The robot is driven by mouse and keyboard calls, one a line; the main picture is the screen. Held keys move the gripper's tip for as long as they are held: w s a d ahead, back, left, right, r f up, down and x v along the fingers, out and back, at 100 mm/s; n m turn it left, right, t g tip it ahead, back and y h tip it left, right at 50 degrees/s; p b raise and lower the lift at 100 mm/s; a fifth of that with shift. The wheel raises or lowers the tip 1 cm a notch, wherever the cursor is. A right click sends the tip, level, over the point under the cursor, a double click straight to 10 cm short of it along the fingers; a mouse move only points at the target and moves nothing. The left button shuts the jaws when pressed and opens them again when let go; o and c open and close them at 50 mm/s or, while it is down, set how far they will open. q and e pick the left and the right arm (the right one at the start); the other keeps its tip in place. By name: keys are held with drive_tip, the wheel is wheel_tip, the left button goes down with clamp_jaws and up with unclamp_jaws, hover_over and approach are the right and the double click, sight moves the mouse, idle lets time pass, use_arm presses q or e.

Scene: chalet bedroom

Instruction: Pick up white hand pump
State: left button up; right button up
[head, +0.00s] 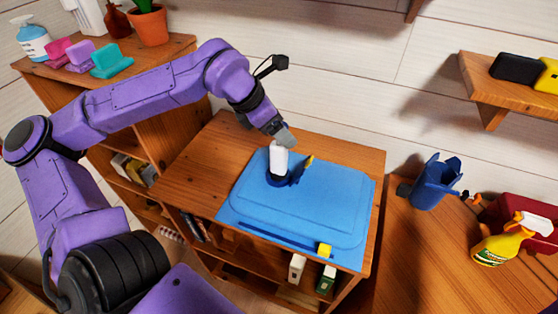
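A small white upright object (278,158), which looks like the white hand pump, stands with a dark lower part on the blue lid-like panel (340,215) on the middle wooden cabinet. My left gripper (285,136) comes in from the upper left, and its grey end is right at the top of the white object. Whether it touches the object, and whether its fingers are open or shut, I cannot tell. My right gripper is not in view.
A small yellow piece (309,161) is beside the white object. The left shelf holds a blue-labelled bottle (33,42) and a potted plant (149,26). A blue container (434,182) and yellow spray bottle (503,245) are on the right table.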

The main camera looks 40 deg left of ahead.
use_arm(q)
drive_tip(key=shift+w+f, duration=0.1)
clamp_jaws()
drive_tip(key=shift+r, duration=0.2)
